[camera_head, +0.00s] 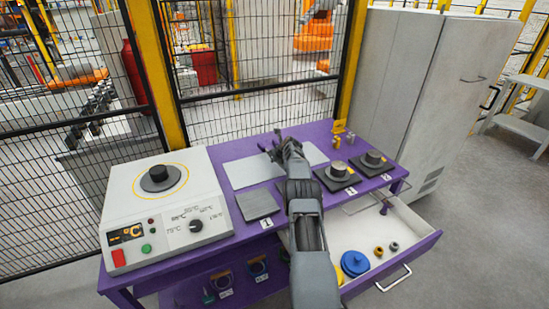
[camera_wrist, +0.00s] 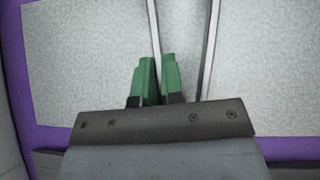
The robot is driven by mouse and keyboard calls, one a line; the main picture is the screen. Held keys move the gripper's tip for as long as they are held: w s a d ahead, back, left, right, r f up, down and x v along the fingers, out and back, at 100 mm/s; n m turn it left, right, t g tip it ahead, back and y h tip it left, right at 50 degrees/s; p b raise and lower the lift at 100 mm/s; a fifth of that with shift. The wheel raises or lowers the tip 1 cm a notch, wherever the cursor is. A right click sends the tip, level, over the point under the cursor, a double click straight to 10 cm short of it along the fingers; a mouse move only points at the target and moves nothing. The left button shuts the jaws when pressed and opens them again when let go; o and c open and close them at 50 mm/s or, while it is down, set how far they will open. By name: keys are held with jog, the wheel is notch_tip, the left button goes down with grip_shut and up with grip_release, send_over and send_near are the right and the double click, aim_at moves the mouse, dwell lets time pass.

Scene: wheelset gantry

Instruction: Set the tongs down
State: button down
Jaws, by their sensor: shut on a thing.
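The tongs (camera_wrist: 209,45) show in the wrist view as two thin grey metal arms, spread apart and running up out of the picture. My gripper (camera_wrist: 159,72), with green fingers close together, is shut on the tongs; the exact grip is partly hidden. Both are over a pale grey plate on the purple table; I cannot tell whether the tongs touch it. In the head view my gripper (camera_head: 275,147) is over the plate (camera_head: 245,173), near its middle, and the tongs are too small and dark there to make out clearly.
A white heater (camera_head: 170,211) stands at the left with a dark round piece on top. A dark square pad (camera_head: 258,205) lies in front of the plate. Two black blocks with round pieces are at the right. The open drawer (camera_head: 418,233) holds a blue disc (camera_head: 354,263).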

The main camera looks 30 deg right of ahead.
jog(key=shift+f+b, duration=0.35)
jog(key=shift+f, duration=0.2)
jog(key=c, duration=1.2)
grip_release()
jog(key=shift+c, duration=0.2)
